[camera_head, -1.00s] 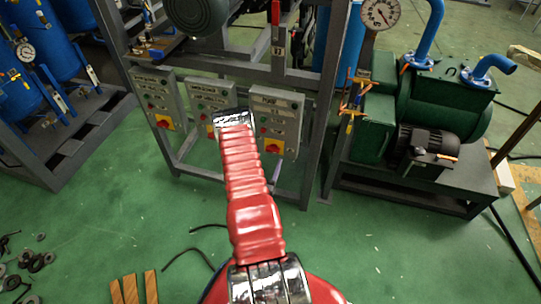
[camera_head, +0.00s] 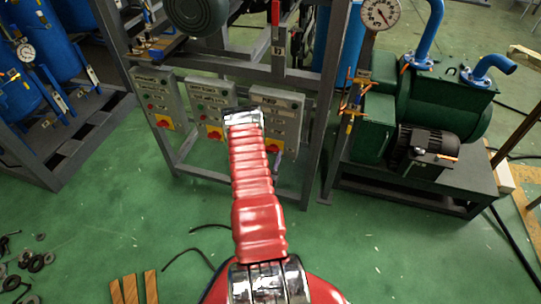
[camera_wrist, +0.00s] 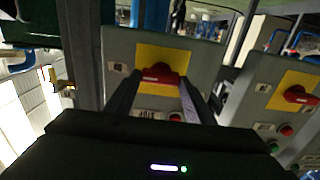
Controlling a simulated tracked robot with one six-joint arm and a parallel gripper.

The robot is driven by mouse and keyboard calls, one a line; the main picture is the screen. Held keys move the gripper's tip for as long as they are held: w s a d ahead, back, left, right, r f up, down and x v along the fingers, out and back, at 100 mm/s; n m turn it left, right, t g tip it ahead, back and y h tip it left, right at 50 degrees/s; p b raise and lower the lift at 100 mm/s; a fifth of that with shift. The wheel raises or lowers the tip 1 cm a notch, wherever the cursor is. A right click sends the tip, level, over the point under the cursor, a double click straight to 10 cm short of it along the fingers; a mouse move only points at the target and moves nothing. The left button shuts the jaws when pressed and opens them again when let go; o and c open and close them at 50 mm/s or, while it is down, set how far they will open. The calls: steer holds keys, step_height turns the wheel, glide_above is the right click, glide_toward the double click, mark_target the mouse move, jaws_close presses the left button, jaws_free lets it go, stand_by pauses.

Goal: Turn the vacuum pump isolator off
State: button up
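Three grey control boxes hang on the rack in the head view, each with a yellow plate. My red arm covers part of the rightmost box (camera_head: 285,108), whose yellow plate and red knob are mostly hidden there. In the wrist view, which looks upside down, a red isolator knob (camera_wrist: 158,73) sits on a yellow plate (camera_wrist: 181,57). My gripper (camera_wrist: 157,80) is open, with its two dark fingers apart on either side of this knob. I cannot tell if they touch it. The gripper itself is hidden behind the arm in the head view.
The middle box (camera_head: 210,98) stands close by, and a neighbouring red knob (camera_wrist: 300,95) shows at right in the wrist view. The rack's steel post (camera_head: 318,110) is just right of the boxes. A green pump (camera_head: 445,110) stands further right. Open green floor lies in front.

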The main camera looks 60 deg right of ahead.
steer(key=c, duration=0.5)
steer(key=shift+a, duration=0.2)
steer(key=shift+c, duration=0.2)
steer(key=shift+d, duration=0.15)
steer(key=shift+d+n, duration=0.1)
steer(key=shift+n, duration=0.3)
steer(key=n, duration=0.7)
steer(key=shift+w, duration=0.15)
steer(key=n, duration=0.5)
steer(key=shift+w+f+n, duration=0.1)
steer(key=shift+n, duration=0.2)
steer(key=n, duration=0.4)
steer(key=shift+f+n, duration=0.15)
steer(key=shift+n, duration=0.15)
